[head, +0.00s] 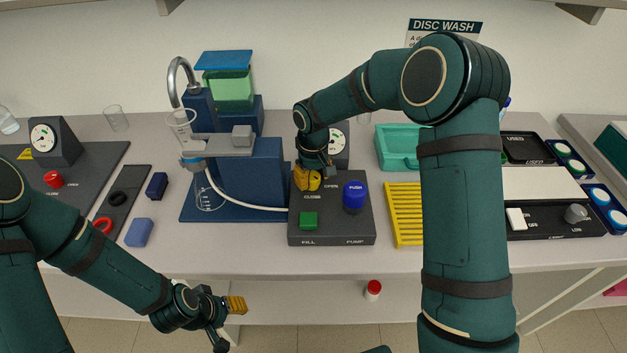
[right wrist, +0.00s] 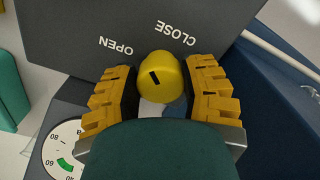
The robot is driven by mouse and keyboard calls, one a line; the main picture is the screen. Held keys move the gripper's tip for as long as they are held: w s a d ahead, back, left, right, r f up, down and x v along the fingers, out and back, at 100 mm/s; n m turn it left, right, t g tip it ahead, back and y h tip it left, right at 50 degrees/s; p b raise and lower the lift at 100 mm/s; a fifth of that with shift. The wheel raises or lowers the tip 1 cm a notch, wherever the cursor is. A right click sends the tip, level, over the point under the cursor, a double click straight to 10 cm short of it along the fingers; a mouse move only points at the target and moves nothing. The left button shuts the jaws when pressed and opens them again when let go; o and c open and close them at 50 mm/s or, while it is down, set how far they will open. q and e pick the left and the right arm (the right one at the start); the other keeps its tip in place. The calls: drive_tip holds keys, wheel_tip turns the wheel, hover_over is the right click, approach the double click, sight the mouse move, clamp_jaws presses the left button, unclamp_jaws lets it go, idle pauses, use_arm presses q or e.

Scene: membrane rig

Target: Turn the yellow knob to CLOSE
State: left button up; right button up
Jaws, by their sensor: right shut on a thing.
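The yellow knob (right wrist: 163,77) is on the dark grey panel of the pump box (head: 333,232), with the words OPEN and CLOSE printed by it. In the right wrist view, its black mark slants toward the upper left, toward the OPEN side. My right gripper (right wrist: 160,97) is shut on the knob, one yellow-padded finger on each side. In the head view the right gripper (head: 308,178) comes down onto the knob from behind and partly hides it. My left gripper (head: 231,322) is open and empty, low in front of the bench's front edge.
A gauge (head: 338,143) stands behind. A blue stand (head: 262,170) with a white tube is at the left, a yellow rack (head: 404,214) at the right.

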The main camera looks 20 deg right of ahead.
sight(312, 176)
drive_tip(key=m+b, duration=0.1)
drive_tip(key=m, duration=0.3)
drive_tip(key=shift+a+m, duration=0.15)
drive_tip(key=shift+m, duration=2.45)
drive_tip(key=o, duration=1.2)
wheel_tip(312, 176, up, 12)
